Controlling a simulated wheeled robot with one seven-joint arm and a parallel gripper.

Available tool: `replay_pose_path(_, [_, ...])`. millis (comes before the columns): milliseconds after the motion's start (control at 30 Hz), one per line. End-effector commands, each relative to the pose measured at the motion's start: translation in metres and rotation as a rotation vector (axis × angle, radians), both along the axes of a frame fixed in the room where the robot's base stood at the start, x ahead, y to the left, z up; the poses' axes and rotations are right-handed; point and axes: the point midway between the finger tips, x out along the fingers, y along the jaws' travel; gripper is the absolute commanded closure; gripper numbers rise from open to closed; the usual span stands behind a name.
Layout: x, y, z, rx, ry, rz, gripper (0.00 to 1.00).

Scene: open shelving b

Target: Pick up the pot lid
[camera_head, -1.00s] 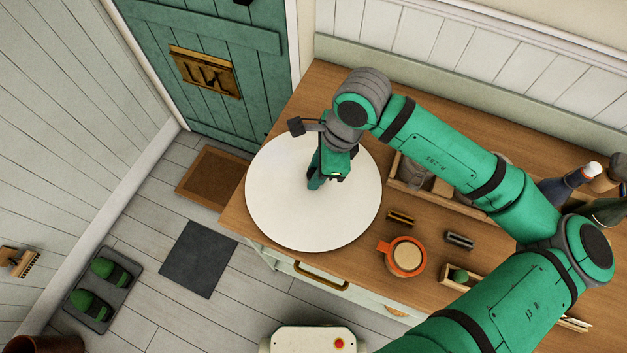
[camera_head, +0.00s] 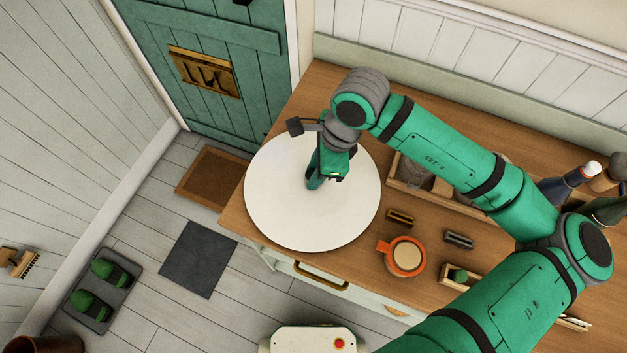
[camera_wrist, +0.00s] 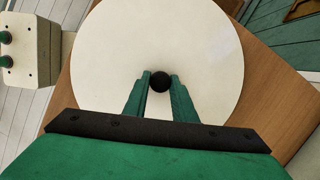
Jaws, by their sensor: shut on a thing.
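The pot lid (camera_head: 280,215) is a large, round white disc at the left end of the wooden counter in the head view. In the wrist view the lid (camera_wrist: 115,50) fills the middle, with a round black knob (camera_wrist: 160,82) at its centre. My gripper (camera_head: 314,184) points down at the middle of the lid. In the wrist view its two green fingers (camera_wrist: 160,84) stand on either side of the knob and are shut on it. I cannot tell whether the lid is clear of the counter.
An orange mug (camera_head: 405,257) stands on the counter (camera_head: 365,265) right of the lid, near small dark brackets (camera_head: 459,239). A wooden tray (camera_head: 430,195) lies behind, partly under my arm. Bottles (camera_head: 568,184) stand at the far right. A green door (camera_head: 232,60) is behind left.

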Motion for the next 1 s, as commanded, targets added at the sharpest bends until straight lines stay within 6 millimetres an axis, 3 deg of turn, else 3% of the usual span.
replay_pose_path(667, [0.000,-0.003,0.004,0.000,-0.002,-0.006,1.00])
replay_pose_path(1000, [0.001,-0.003,0.046,-0.003,-0.004,-0.005,1.00])
